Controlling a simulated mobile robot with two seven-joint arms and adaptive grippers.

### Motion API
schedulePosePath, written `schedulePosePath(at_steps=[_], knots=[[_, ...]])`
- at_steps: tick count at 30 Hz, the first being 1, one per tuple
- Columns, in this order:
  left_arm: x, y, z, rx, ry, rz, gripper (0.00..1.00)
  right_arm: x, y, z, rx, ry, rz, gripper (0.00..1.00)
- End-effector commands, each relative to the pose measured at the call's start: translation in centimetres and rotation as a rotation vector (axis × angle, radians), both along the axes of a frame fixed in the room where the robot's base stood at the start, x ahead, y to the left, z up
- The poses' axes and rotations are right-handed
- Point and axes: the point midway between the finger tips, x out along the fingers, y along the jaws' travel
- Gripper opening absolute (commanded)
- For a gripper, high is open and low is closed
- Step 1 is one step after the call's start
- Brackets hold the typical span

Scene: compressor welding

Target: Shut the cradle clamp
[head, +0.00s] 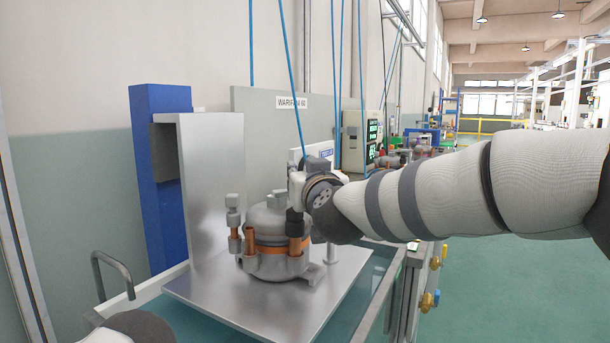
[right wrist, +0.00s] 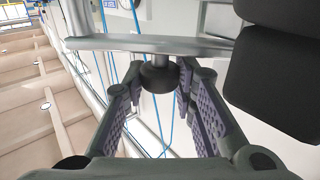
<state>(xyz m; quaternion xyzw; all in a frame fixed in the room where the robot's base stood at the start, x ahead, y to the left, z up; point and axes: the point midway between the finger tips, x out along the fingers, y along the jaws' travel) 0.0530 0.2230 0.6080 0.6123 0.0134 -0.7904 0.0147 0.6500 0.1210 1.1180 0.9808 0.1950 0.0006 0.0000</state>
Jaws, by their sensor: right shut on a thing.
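A grey compressor (head: 266,218) with copper-coloured stubs stands upright in a grey cradle (head: 275,266) with an orange band around it, in the head view. My right gripper (head: 296,212) is at the compressor's right side, partly hidden by my wrist. In the right wrist view, my right gripper (right wrist: 158,88) has its ridged fingers on either side of a dark round knob (right wrist: 160,76) and is shut on it. A pale metal bar (right wrist: 145,45) runs across just above the knob. I cannot tell the clamp's position in the head view. My left gripper is out of view.
The cradle stands on a metal plate (head: 215,308) with a tall upright panel (head: 213,190) behind left. A blue post (head: 160,180) and a bent grey handle (head: 112,265) are at the left. Blue cables (head: 338,100) hang behind. Two dark blocks (right wrist: 275,80) fill the wrist view's right.

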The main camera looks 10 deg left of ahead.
Motion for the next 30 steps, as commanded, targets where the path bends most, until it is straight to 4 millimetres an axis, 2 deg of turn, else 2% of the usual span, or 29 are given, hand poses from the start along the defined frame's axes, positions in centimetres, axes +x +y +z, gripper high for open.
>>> schedulePosePath(at_steps=[2, 3, 5, 6, 17, 20, 30], knots=[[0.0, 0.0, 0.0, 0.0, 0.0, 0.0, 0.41, 0.0, 0.0, 0.0, 0.0, 0.0, 0.001, 0.0], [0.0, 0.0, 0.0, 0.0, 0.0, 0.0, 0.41, 0.0, 0.0, 0.0, 0.0, 0.0, 0.001, 0.29], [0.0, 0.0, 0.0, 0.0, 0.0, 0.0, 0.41, 0.0, 0.0, 0.0, 0.0, 0.0, 0.001, 0.43], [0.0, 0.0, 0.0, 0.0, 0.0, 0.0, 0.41, 0.0, 0.0, 0.0, 0.0, 0.0, 0.001, 0.46], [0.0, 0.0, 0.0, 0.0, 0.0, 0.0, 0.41, -0.5, -0.2, 0.0, -0.001, 0.002, 0.001, 0.46], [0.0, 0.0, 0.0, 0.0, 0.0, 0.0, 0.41, -2.0, -0.8, 0.1, -0.002, 0.0, 0.001, 0.46], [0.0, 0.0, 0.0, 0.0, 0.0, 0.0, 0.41, -9.3, -3.8, 0.1, -0.001, -0.002, 0.001, 0.46]])
